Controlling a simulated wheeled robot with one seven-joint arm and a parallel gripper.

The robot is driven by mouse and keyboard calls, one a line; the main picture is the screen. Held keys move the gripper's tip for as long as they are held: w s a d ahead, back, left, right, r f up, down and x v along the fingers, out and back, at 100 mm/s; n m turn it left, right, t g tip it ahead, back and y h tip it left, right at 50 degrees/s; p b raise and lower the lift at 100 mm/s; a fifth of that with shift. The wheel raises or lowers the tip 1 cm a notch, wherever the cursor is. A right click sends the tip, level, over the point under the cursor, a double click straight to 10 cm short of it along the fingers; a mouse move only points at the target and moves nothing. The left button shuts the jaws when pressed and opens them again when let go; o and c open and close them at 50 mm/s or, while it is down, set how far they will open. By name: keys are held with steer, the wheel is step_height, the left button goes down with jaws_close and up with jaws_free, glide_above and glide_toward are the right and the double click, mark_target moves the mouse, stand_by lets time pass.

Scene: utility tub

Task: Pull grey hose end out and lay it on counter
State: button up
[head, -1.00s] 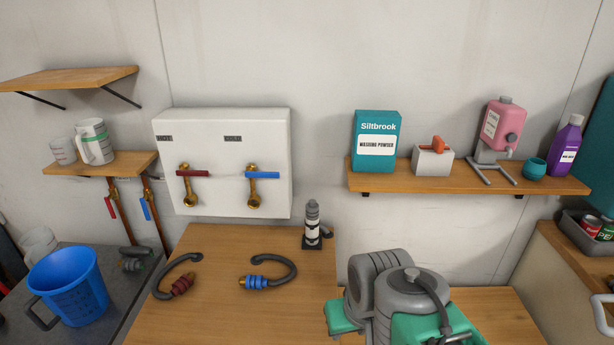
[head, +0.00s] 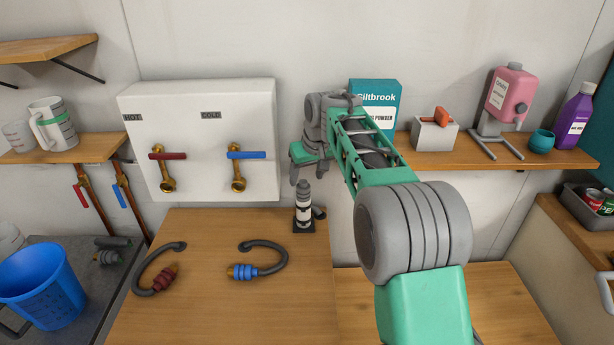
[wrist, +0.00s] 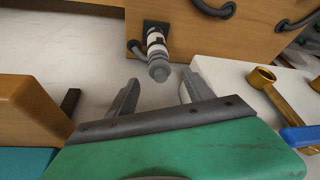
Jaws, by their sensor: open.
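The grey hose end (head: 303,187) stands upright at the top of a white-and-black banded piece (head: 303,210) on a dark square base, at the counter's back right corner. Where one part ends and the other begins is hard to tell. A dark hose curl shows behind it. The wooden counter (head: 215,300) is mostly bare. My gripper (head: 308,172) is open just above the grey hose end and apart from it. In the wrist view, the grey hose end (wrist: 159,70) points toward the gap between the open fingers (wrist: 160,91), just beyond their tips.
A red-collared hose (head: 163,279) and a blue-collared hose (head: 244,271) lie on the counter's left and middle. The white tap panel (head: 200,115) is left of my gripper. A washing powder box (head: 385,97) on the shelf is close behind my arm.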

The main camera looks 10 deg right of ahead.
mark_target(304, 187)
steer(key=p+x, duration=0.1)
steer(key=x, duration=0.6)
steer(key=shift+w+f, duration=0.2)
steer(key=shift+f, duration=0.05)
steer(key=shift+c, duration=0.4)
jaws_close()
